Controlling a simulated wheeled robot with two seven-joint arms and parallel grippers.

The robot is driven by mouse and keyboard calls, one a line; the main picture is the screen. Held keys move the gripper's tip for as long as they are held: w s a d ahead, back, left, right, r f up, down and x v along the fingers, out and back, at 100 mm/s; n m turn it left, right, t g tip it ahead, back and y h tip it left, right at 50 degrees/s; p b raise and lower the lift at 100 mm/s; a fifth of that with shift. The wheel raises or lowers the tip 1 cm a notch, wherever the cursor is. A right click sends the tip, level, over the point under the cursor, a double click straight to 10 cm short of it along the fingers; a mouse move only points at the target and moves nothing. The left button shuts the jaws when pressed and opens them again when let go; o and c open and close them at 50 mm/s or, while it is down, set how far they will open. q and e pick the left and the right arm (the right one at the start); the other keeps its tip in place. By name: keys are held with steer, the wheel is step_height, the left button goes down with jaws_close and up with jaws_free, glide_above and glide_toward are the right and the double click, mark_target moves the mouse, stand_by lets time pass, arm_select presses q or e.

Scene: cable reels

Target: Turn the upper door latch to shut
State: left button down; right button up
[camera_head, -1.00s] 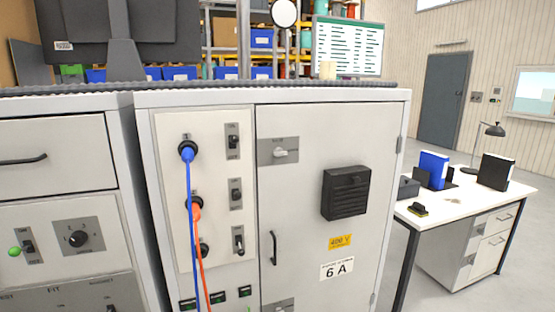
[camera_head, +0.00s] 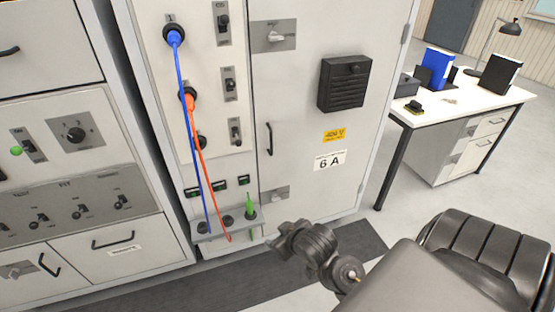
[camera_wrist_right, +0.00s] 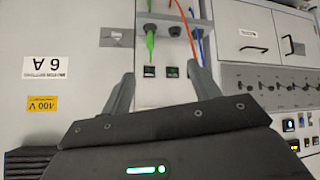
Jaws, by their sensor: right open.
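The upper door latch (camera_head: 276,36) is a light grey handle on a grey plate near the top left of the tall cabinet door. Its handle lies roughly sideways. A similar lower latch (camera_head: 275,193) sits low on the same door, and it also shows in the right wrist view (camera_wrist_right: 116,37). My right gripper (camera_head: 284,240) is low in front of the cabinet, well below the upper latch. In the right wrist view its two fingers (camera_wrist_right: 160,70) are apart with nothing between them. My left gripper is not in view.
A black door handle (camera_head: 269,139) and a black vent box (camera_head: 344,83) stand out from the door. Blue (camera_head: 185,120) and orange (camera_head: 197,140) cables hang left of it, above a small shelf (camera_head: 215,233) with a green plug (camera_head: 250,208). A desk (camera_head: 470,97) stands at right.

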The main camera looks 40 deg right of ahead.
steer(key=w+d+r+t+h, duration=0.1)
steer(key=w+d+r+t, duration=0.3)
steer(key=w+r, duration=0.5)
steer(key=m+t+h, duration=0.5)
steer(key=t, duration=0.3)
glide_toward(278, 40)
steer(key=p+x, duration=0.2)
steer(key=x, duration=0.6)
steer(key=shift+w+p, duration=0.25)
steer(key=shift+p, duration=0.05)
steer(key=shift+w+d, duration=0.1)
steer(key=shift+w, duration=0.2)
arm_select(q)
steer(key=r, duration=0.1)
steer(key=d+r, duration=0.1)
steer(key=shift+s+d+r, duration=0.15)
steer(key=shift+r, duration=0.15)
arm_select(e)
steer(key=shift+w+r, duration=0.15)
steer(key=shift+w, duration=0.1)
steer(key=shift+c, duration=0.3)
